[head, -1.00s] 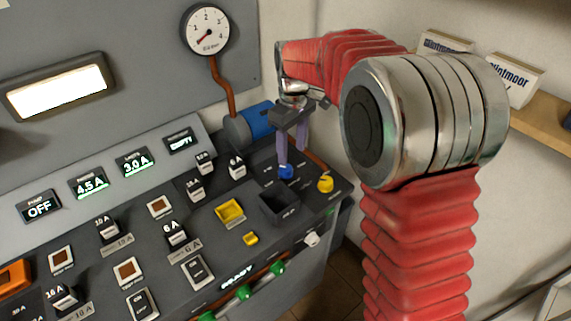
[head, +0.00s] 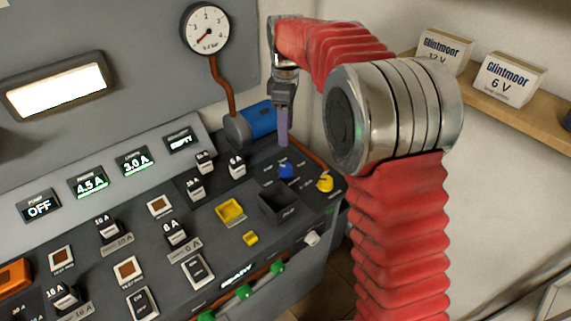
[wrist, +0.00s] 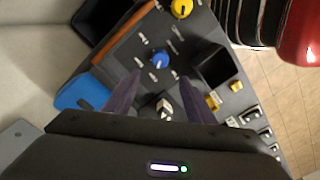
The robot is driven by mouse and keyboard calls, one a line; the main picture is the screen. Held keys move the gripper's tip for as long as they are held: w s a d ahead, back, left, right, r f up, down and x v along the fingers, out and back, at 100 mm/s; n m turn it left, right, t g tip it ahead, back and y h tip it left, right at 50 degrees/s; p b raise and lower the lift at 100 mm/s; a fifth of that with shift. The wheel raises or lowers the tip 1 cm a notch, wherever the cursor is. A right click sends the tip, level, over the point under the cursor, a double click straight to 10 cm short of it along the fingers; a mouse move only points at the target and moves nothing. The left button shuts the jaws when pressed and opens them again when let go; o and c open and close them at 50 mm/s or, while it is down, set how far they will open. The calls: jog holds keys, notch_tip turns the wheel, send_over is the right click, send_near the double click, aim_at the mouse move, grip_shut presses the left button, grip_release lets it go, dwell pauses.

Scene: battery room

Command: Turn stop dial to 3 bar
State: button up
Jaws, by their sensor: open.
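A blue dial (head: 286,171) with small markings around it sits on the sloping panel top, and looks like the stop dial. In the wrist view the blue dial (wrist: 160,58) lies just beyond the gap between my fingertips; its setting is too small to read. My gripper (head: 283,144) is above and slightly behind the dial, apart from it. Its purple fingers overlap edge-on in the head view. In the wrist view my gripper (wrist: 160,80) is open, with nothing between its fingers. A round pressure gauge (head: 205,29) shows its needle near the low end.
A yellow knob (head: 325,183) stands right of the blue dial. A dark open bin (head: 279,206) is in front. A blue cylinder (head: 257,117) and a copper pipe (head: 215,88) lie behind. Labelled blocks (head: 236,167) stand to the left. The space above the dial is free.

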aim_at(285, 166)
jog(key=f, duration=1.3)
jog(key=shift+s+f, duration=0.2)
jog(key=shift+f, duration=0.2)
jog(key=shift+c, duration=0.6)
jog(key=c, duration=0.9)
